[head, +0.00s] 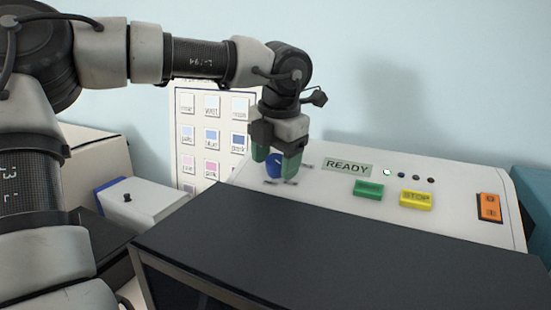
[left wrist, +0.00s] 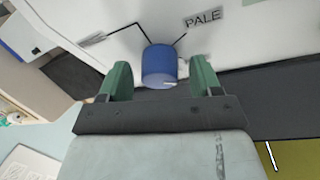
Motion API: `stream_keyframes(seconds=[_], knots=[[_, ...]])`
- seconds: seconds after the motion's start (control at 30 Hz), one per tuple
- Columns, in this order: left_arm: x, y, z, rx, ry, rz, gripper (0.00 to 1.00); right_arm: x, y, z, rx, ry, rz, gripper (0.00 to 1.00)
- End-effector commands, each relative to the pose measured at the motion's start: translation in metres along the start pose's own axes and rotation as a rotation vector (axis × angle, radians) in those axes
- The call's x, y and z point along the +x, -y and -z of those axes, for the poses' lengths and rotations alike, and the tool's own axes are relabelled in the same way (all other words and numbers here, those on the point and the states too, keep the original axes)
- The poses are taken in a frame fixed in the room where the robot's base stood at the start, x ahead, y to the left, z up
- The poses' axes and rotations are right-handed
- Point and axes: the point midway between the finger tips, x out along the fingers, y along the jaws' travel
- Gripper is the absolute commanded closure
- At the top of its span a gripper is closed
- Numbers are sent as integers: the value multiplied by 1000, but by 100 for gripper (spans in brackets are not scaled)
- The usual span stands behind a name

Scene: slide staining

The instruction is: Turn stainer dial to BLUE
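The stainer's blue dial (head: 273,168) sits at the left end of the white sloping panel. My left gripper (head: 275,167) points down at it, with one green finger on each side. In the left wrist view the blue dial (left wrist: 159,64) stands between the open fingertips (left wrist: 160,75), with a visible gap on both sides. A "PALE" label (left wrist: 203,17) and dark tick lines lie around the dial. The dial's other labels are hidden or too small to read, and I cannot tell its setting. My right gripper is not in view.
The white stainer panel (head: 455,217) carries a "READY" display (head: 347,167), a green button (head: 368,190), a yellow STOP button (head: 415,199) and an orange switch (head: 489,207). A dark cover (head: 330,245) lies in front. A color chart (head: 188,135) stands behind my left gripper.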

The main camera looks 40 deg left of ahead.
Motion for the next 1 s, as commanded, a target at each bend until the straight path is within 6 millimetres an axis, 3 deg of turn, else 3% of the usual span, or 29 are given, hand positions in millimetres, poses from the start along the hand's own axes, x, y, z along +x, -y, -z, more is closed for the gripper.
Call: stream_keyframes(seconds=[0.27, 0.7, 1.0], knots=[[-8, 0, -1, -2, 4, -1, 36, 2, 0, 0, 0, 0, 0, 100], [-89, 0, 0, -2, 4, -1, 36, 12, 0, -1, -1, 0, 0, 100], [-108, 0, 0, -1, 0, 1, 36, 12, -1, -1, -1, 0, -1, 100]])
